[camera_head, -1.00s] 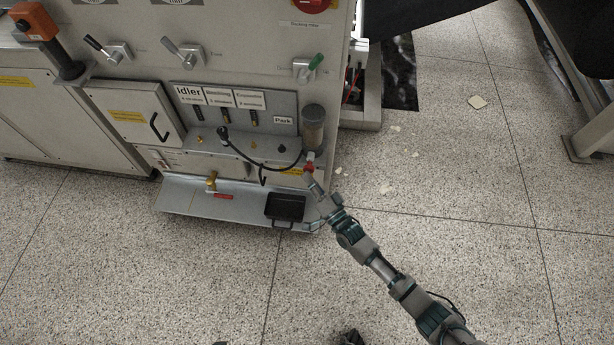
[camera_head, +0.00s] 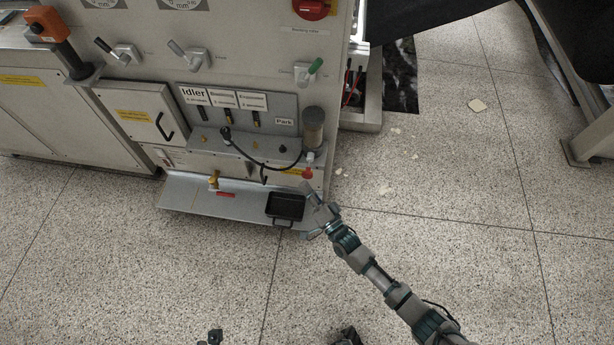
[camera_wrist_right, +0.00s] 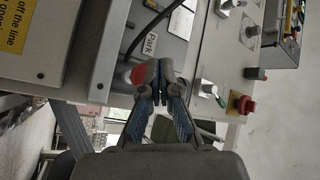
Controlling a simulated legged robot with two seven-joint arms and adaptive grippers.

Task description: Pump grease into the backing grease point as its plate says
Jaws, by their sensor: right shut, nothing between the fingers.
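The grease pump (camera_head: 314,128), a grey-brown cylinder, stands at the panel's right end with a red knob (camera_head: 308,173) below it. Its black hose (camera_head: 262,162) runs left to a black coupler (camera_head: 225,133) at the grease point below the middle plate (camera_head: 221,98). That plate lies between the Idler plate (camera_head: 193,95) and the right-hand plate (camera_head: 252,102); its small print is unreadable. The Park post (camera_head: 283,149) is bare. My right gripper (camera_head: 307,190) is shut and empty, just below the red knob. It also shows in the right wrist view (camera_wrist_right: 160,88), the red knob (camera_wrist_right: 138,74) partly behind it.
A ledge (camera_head: 185,197) below the panel holds a black tray (camera_head: 286,207) and a brass valve (camera_head: 213,182). Levers and a red switch (camera_head: 312,8) sit above. Paper scraps lie on the open floor at right. In the right wrist view a red button (camera_wrist_right: 242,103) shows.

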